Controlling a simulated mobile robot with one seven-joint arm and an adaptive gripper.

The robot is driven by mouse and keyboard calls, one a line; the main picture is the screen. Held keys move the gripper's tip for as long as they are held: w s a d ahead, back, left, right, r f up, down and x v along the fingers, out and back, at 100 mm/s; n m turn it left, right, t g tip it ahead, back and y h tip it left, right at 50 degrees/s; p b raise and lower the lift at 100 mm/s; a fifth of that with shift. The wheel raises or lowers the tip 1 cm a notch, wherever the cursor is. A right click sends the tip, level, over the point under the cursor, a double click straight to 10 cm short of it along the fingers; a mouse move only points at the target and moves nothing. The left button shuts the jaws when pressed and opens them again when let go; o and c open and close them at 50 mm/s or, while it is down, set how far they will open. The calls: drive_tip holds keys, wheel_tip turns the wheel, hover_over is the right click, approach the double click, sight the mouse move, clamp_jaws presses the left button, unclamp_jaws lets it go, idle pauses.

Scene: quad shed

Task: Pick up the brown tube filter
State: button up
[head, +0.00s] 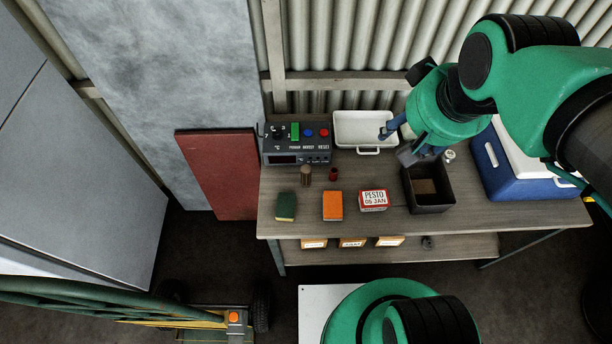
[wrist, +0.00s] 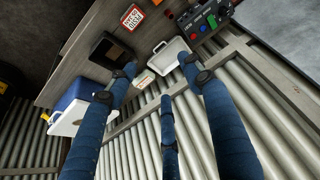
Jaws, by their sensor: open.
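A small brown cylinder (head: 305,174), which looks like the brown tube filter, stands on the workbench (head: 290,222) in front of the grey control box. A smaller dark red cylinder (head: 333,174) stands just to its right. My gripper (head: 396,143) is open and empty, above the back of the bench near the white tray, well to the right of the brown cylinder. In the wrist view its blue fingers (wrist: 158,68) are spread apart with nothing between them. I cannot clearly make out the brown cylinder in the wrist view.
On the bench are the control box (head: 297,145), a white tray (head: 365,130), a dark open bin (head: 430,205), a blue cooler (head: 520,180), a green block (head: 286,206), an orange block (head: 332,206) and a pesto box (head: 373,200). A corrugated wall stands behind.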

drive_tip(key=w+a+f+g, duration=0.1)
drive_tip(key=w+a+f, duration=0.35)
drive_tip(key=w, duration=0.25)
drive_tip(key=n+g, duration=0.2)
drive_tip(key=g, duration=0.2)
hover_over(306, 167)
wheel_tip(306, 167, down, 25)
drive_tip(key=shift+f, duration=0.1)
drive_tip(key=shift+f+b, duration=0.8)
drive_tip(key=shift+f, duration=3.45)
drive_tip(key=shift+f, duration=0.1)
